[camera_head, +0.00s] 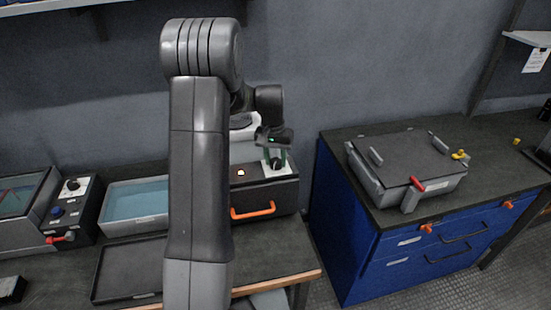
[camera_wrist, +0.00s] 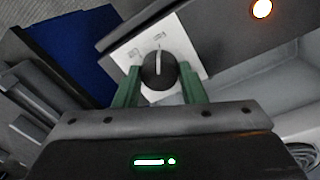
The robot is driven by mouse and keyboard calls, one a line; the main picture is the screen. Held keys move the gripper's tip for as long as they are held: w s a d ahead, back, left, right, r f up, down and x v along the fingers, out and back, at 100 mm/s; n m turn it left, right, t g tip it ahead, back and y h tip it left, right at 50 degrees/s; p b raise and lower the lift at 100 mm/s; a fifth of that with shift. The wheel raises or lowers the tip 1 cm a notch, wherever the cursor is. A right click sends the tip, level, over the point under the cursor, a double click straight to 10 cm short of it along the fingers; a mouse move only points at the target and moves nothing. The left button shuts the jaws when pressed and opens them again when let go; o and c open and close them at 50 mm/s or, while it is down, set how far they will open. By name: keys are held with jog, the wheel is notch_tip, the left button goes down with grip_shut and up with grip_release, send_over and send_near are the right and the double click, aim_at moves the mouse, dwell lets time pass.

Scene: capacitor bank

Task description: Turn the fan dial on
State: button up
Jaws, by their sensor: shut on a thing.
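The dial is a round black knob (camera_wrist: 158,72) with a white pointer line, on a white plate (camera_wrist: 190,40) with small markings too small to read. In the head view the white plate (camera_head: 287,169) sits on top of a dark box (camera_head: 262,196) with an orange handle. My gripper (camera_wrist: 160,80) has its green fingers on both sides of the knob and is shut on it; in the head view my gripper (camera_head: 275,155) reaches down over the plate. In the wrist view the pointer runs up toward the markings.
A lit orange lamp (camera_head: 241,172) is beside the plate on the same box. Left of my arm are a tray of blue liquid (camera_head: 137,202) and a control box with another knob (camera_head: 72,185). A blue cabinet (camera_head: 345,235) with a grey lidded case (camera_head: 410,160) stands right.

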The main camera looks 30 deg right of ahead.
aim_at(273, 160)
jog(key=shift+r, duration=0.1)
jog(key=o, duration=1)
notch_tip(273, 160, up, 14)
jog(key=b, duration=0.1)
jog(key=shift+w+a, duration=0.3)
jog(key=shift+f, duration=0.25)
jog(key=f, duration=0.9)
jog(key=f+p, duration=0.1)
jog(key=f, duration=0.3)
jog(key=shift+s+d+f, duration=0.3)
jog(key=shift+f, duration=0.05)
